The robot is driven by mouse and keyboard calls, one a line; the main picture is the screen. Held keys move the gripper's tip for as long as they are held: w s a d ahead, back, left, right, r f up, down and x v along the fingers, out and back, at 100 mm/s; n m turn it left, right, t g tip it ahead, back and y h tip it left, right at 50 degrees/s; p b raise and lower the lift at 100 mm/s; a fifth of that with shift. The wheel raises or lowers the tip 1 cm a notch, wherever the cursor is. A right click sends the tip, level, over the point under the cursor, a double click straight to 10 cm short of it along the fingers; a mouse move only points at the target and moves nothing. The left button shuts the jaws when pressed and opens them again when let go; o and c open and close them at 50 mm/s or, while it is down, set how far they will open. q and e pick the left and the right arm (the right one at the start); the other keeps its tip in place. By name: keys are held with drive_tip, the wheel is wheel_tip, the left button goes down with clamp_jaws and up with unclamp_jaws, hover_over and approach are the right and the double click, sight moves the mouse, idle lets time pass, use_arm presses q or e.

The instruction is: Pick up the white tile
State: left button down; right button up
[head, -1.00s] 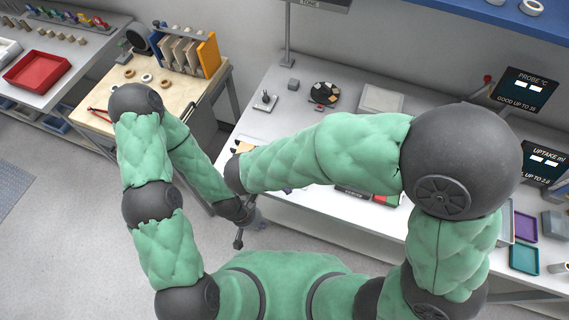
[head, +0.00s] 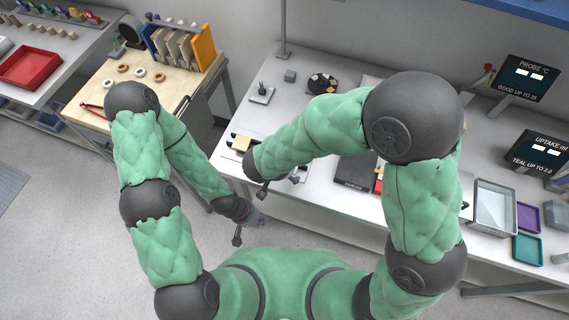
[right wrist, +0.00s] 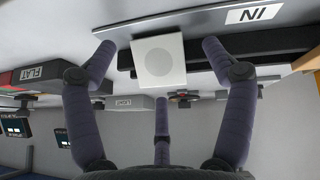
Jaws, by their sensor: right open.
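The white tile (right wrist: 158,61) shows in the right wrist view as a pale square with a faint round mark, beside a dark bar. My right gripper (right wrist: 160,49) is open, with one finger on each side of the tile and a gap on both sides. In the head view the tile is hidden, apparently by my right forearm; a bit of my right gripper (head: 296,179) shows below that forearm. My left gripper (head: 247,221) hangs in front of the bench's near edge; its jaws are too small to read.
The white bench (head: 325,205) holds a tan block (head: 241,143) on a dark holder, a black disc with pieces (head: 323,83) and a grey tray (head: 494,207). Purple (head: 527,217) and teal (head: 527,248) trays lie at right. An IN label (right wrist: 255,14) is close to the tile.

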use_arm(q)
drive_tip(key=shift+f, duration=0.1)
use_arm(e)
drive_tip(key=shift+w+d+f, duration=0.1)
drive_tip(key=shift+w+f, duration=0.1)
drive_tip(key=shift+f, duration=0.2)
drive_tip(key=c, duration=1.2)
use_arm(q)
drive_tip(key=shift+s+f, duration=0.1)
